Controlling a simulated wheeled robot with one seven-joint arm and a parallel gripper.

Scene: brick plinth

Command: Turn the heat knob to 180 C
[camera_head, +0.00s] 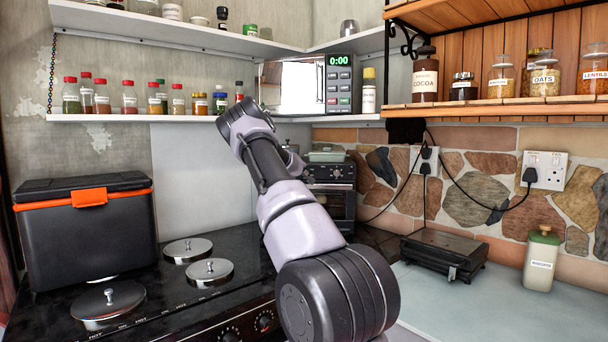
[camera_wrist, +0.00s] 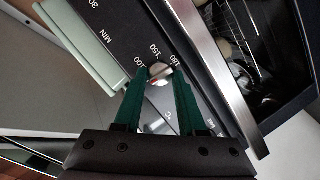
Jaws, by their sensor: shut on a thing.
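The toaster oven (camera_head: 330,190) stands in the back corner in the head view, partly behind my arm. In the wrist view its dark control panel (camera_wrist: 120,38) shows the printed marks 100, 150 and 180 around the small heat knob (camera_wrist: 160,74). The knob has a silvery face with a bit of red. My gripper (camera_wrist: 162,78) has its two green fingers on either side of the knob, shut on it. The fingers cover part of the knob, and I cannot tell exactly which mark it points to. My gripper is hidden in the head view.
A pale green dish (camera_head: 326,153) sits on top of the oven. The oven's glass front and wire rack (camera_wrist: 232,30) lie beside the panel. A shelf with a microwave (camera_head: 300,87) hangs above. A black hob (camera_head: 150,285) and a black grill (camera_head: 443,254) stand nearby.

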